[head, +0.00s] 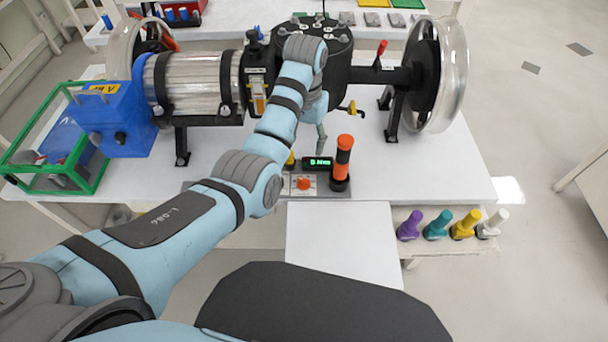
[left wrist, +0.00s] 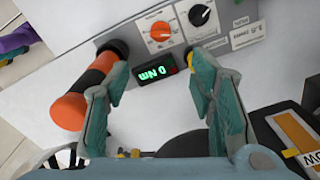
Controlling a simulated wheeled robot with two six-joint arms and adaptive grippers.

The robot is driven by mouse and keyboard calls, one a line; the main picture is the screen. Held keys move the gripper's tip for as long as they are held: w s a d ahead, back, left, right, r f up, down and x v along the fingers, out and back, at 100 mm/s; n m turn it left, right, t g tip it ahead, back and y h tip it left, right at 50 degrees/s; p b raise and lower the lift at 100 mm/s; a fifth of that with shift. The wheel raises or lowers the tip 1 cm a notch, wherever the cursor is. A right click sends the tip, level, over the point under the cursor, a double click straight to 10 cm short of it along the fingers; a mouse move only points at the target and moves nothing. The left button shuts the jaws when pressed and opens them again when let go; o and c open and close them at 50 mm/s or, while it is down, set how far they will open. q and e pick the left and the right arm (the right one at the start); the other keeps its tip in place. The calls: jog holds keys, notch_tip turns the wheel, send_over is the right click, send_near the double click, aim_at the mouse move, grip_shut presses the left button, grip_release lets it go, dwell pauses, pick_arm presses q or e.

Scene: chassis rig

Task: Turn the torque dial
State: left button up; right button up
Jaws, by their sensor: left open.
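The control panel (left wrist: 225,35) carries an orange dial (left wrist: 160,32) on a white scale plate and a black dial (left wrist: 201,14) beside it. I cannot read which one is labelled torque. The orange dial also shows in the head view (head: 304,183); the black one is hidden behind my arm there. A small display (left wrist: 154,73) glows green with a reading that looks like 0 Nm. My left gripper (left wrist: 157,72) is open and empty, fingers apart above the display area, short of the dials. In the head view its finger (head: 321,146) points down behind the panel. My right gripper is not in view.
An orange and black upright handle (head: 342,160) stands right of the display. The chassis axle with its wheel (head: 450,75) runs behind. A blue box (head: 115,120) and green frame (head: 98,178) stand left. Several coloured pegs (head: 437,224) sit front right. White table is bare at right.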

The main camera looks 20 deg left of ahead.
aim_at(304, 179)
pick_arm(q)
notch_tip(304, 179, down, 14)
jog(key=b, duration=0.4)
jog(key=shift+f, duration=0.1)
jog(key=shift+c, duration=0.4)
jog(key=c, duration=1.1)
